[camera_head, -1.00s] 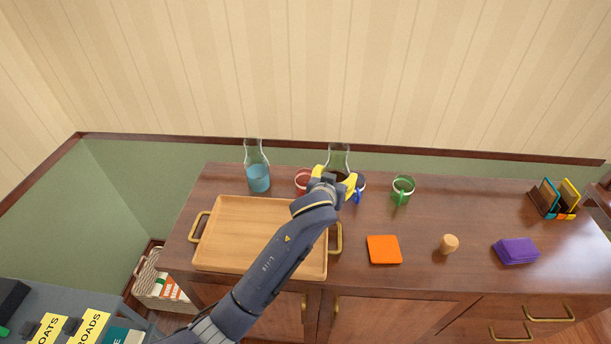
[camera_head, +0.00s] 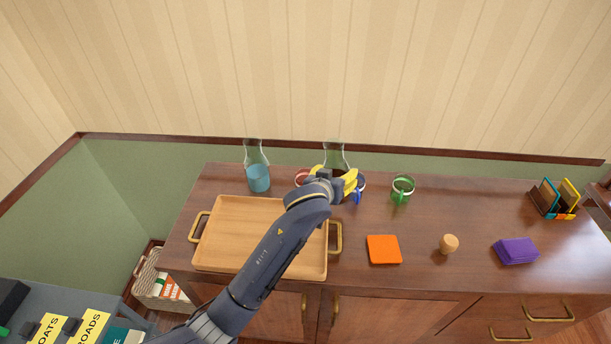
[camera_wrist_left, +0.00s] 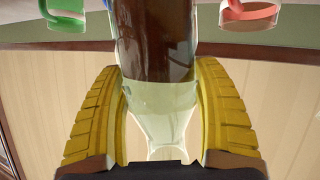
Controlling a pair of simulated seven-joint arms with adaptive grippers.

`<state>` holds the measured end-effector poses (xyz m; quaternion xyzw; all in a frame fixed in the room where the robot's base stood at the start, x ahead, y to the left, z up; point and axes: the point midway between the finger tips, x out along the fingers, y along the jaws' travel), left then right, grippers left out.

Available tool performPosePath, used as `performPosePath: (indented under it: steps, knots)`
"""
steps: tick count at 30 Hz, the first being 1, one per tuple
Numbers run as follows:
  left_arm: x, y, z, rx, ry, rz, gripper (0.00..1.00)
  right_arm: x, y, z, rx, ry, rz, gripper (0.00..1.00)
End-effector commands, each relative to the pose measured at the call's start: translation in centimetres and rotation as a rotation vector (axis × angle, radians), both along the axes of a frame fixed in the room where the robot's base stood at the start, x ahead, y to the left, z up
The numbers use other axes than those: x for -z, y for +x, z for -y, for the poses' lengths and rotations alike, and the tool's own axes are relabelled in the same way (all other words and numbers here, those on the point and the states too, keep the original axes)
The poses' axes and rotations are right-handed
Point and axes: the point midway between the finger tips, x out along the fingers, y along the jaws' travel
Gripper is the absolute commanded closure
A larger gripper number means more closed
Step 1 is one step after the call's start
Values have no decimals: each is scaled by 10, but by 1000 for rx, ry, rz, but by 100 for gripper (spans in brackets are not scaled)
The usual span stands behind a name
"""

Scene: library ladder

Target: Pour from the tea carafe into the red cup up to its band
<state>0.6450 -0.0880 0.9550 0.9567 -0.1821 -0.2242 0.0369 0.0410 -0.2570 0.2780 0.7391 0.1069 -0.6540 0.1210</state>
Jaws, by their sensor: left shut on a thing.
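The tea carafe (camera_head: 336,153), clear glass with dark brown liquid, stands about upright in my left gripper (camera_head: 336,180). In the left wrist view its brown liquid (camera_wrist_left: 155,45) and clear neck show between the yellow fingers, which are shut on it. The red cup (camera_head: 301,178) is just left of the gripper in the head view and partly hidden by it. It also shows at the top right of the left wrist view (camera_wrist_left: 250,14). Its band and inside cannot be made out. Whether the carafe's base touches the counter is hidden.
A carafe of blue liquid (camera_head: 258,178) stands left of the red cup. A blue cup (camera_head: 359,189) and a green cup (camera_head: 402,189) stand to the right. A wooden tray (camera_head: 235,235) lies in front, with an orange square (camera_head: 384,250) and wooden peg (camera_head: 449,243) further right.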

Motion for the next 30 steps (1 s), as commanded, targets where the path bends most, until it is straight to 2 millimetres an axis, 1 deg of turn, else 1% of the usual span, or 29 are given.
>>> performPosePath:
  steps: [1,11,30]
  knots:
    - [-4,1,0,0,-23,-8,79,0,0,0,0,0,0,56]
    - [-7,1,0,0,-158,-102,79,0,0,0,0,0,1,56]
    - [-4,4,-4,3,-422,-287,79,0,1,0,0,0,1,56]
